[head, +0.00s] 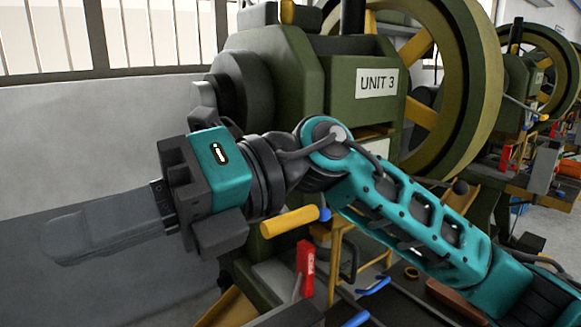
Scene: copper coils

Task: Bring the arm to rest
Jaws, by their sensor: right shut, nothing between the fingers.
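My right arm (415,220) comes in from the lower right and reaches across the front of a green machine. My right gripper (75,238) points to the left, with its teal and dark body at the middle left. Its grey fingers are together, empty, and stand out faintly against the grey wall behind. The gripper is raised and apart from anything I can see. My left gripper is not in view.
The green machine with a "UNIT 3" plate (377,83) and a large yellow-rimmed flywheel (487,85) stands close behind my arm. A yellow cylinder (289,221), a red part (305,268) and blue handles (374,286) lie below it. More machines stand at right. The left side is clear.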

